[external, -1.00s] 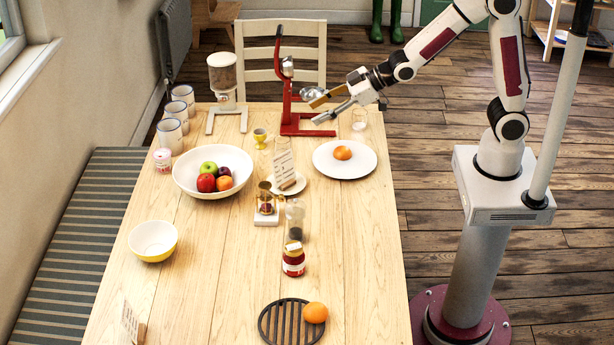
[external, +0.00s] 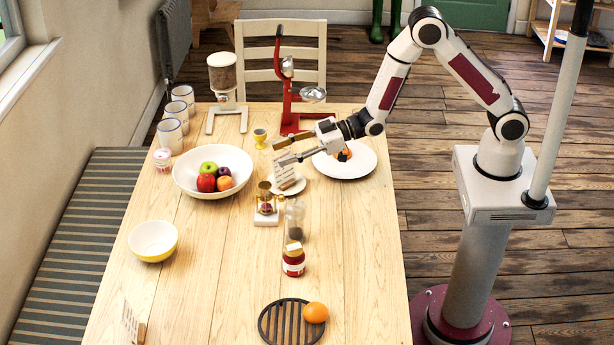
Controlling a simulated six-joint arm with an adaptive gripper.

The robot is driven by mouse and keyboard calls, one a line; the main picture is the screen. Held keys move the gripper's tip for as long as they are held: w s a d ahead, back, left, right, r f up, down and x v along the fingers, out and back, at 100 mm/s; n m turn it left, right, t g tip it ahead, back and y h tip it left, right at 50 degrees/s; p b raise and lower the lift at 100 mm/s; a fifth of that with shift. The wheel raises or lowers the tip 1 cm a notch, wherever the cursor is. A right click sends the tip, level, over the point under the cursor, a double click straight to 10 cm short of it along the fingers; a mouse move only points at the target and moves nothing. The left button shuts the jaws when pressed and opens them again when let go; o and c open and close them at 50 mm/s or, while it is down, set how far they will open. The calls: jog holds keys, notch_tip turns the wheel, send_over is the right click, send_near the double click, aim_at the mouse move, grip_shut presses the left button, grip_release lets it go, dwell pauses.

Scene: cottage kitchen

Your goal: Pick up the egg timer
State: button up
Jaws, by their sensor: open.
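I cannot tell for certain which object is the egg timer. A small brass-coloured piece with a dark red middle (external: 265,196) stands upright on a white base near the table's middle. Just right of it stands a small clear glass piece with a dark lower part (external: 296,221). My gripper (external: 277,154) is open and empty, pointing left. A small glass object seen earlier behind the large plate is now hidden by my arm.
A white plate (external: 330,171) with an orange fruit lies under my wrist. A red stand (external: 288,122) rises close behind the gripper. A fruit bowl (external: 190,190) is to the left; a red-labelled jar (external: 293,265) is in front.

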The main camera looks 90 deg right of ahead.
aim_at(265, 186)
jog(key=s+a+f+t+y, duration=0.1)
jog(key=a+f+t+y, duration=0.1)
jog(key=f, duration=0.7)
jog(key=shift+s+a+y, duration=0.25)
jog(key=shift+a+y, duration=0.05)
jog(key=shift+a, duration=0.2)
jog(key=shift+w, duration=0.1)
jog(key=shift+x, duration=1.2)
jog(key=shift+w+a, duration=0.1)
jog(key=shift+x, duration=2.5)
jog(key=shift+a+r, duration=0.15)
grip_shut()
jog(key=shift+r, duration=0.15)
